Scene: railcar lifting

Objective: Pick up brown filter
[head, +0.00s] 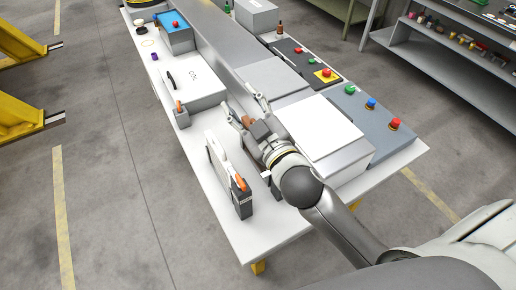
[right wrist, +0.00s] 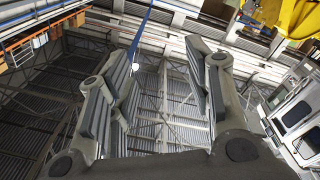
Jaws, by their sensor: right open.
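A small brown object (head: 249,120), which looks like the brown filter, shows on the white table just beside my right gripper (head: 245,106). It is partly hidden by the gripper, and I cannot tell whether they touch. The right gripper's fingers are spread apart over the middle of the table. In the right wrist view the same gripper (right wrist: 160,85) is open with nothing visible between its fingers, only the ceiling behind. My left gripper is not in view.
A white table (head: 262,232) carries a white box (head: 192,82), an upright panel with an orange handle (head: 240,183), and grey control boxes with coloured buttons (head: 371,115) on the right. A shelf (head: 433,70) stands at the upper right. Yellow frames (head: 20,105) stand at the left.

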